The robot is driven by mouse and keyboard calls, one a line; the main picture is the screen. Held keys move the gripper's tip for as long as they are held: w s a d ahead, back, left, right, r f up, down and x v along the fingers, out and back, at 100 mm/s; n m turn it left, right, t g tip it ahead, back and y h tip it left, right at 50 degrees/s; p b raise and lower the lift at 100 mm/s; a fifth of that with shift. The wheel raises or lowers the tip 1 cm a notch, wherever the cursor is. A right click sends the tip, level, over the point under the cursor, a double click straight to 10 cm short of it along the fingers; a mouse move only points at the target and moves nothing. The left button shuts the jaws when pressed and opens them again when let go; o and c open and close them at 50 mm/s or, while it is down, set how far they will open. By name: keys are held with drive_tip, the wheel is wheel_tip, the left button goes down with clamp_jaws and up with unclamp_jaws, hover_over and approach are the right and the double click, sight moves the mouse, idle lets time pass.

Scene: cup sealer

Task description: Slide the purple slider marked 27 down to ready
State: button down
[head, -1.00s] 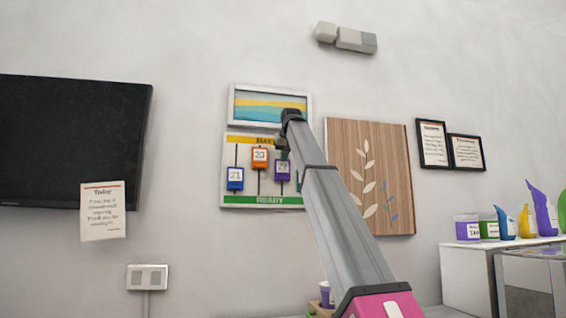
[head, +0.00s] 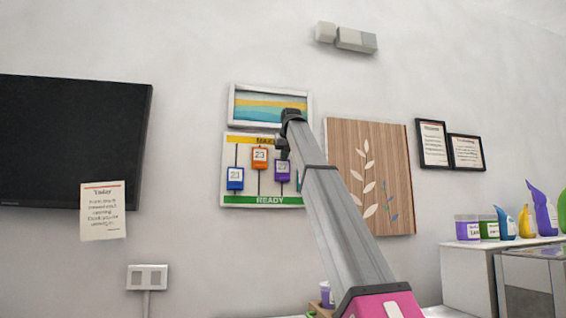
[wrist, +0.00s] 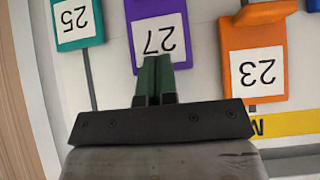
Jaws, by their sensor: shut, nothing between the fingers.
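The purple slider marked 27 (wrist: 155,28) is on the wall board, and its label shows upside down in the wrist view. In the head view my arm hides the board's right part. The green READY band (head: 270,200) runs along the board's bottom.
The orange slider marked 23 (wrist: 257,65) and the teal slider marked 25 (wrist: 77,22) flank the purple one. A blue slider (head: 235,179) is at the board's left. A framed picture (head: 245,105) hangs above and a wooden panel (head: 350,150) to the right.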

sight(283, 171)
drive_tip(key=shift+f, duration=0.15)
drive_tip(key=shift+f, duration=1.55)
drive_tip(key=shift+r, duration=0.1)
drive_tip(key=s+r, duration=0.1)
drive_tip(key=s+d+r, duration=0.1)
drive_tip(key=s, duration=0.1)
drive_tip(key=s+r, duration=0.1)
drive_tip(key=shift+s+d, duration=0.2)
drive_tip(key=shift+s, duration=0.2)
drive_tip(key=shift+r, duration=0.1)
